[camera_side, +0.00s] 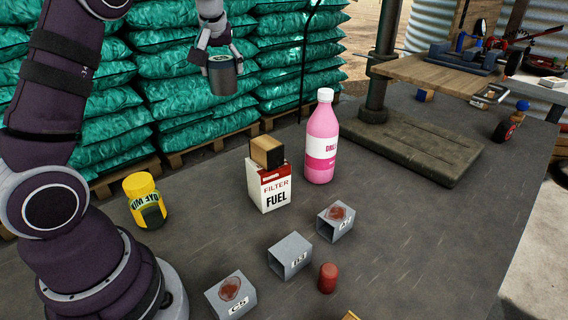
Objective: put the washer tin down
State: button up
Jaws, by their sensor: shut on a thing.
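My gripper (213,45) is at the upper left of the picture, pointing down. It is shut on a dark grey tin, which I take for the washer tin (222,78). The tin is upright and appears in the air, in front of the green sacks. Its top is partly hidden by my fingers. The grey bench top (400,235) lies below, and no contact between tin and bench shows.
A yellow jar (146,200), a fuel filter box (269,190) with a tan block (266,152) on it, and a pink bottle (321,140) stand on the bench. Grey labelled bins (290,255) and a red cylinder (327,278) are nearer. The bench right of them is clear.

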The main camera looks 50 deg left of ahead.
jog(key=w+d+r+m+t+h, duration=0.15)
jog(key=w+d+m, duration=0.25)
jog(key=d, duration=0.5)
jog(key=w+d+f+m+t+h, duration=0.1)
jog(key=w+d+m+h, duration=0.2)
jog(key=d, duration=0.7)
jog(key=s+d+m+h, duration=0.2)
jog(key=d+m, duration=0.3)
jog(key=d, duration=0.7)
jog(key=s+d+m+h, duration=0.2)
jog(key=s+d+m, duration=0.15)
jog(key=d, duration=0.95)
jog(key=shift+m, duration=0.55)
jog(key=f, duration=2)
jog(key=shift+w+f, duration=0.25)
jog(key=o, duration=1.2)
jog(key=shift+f, duration=0.1)
jog(key=shift+o, duration=0.2)
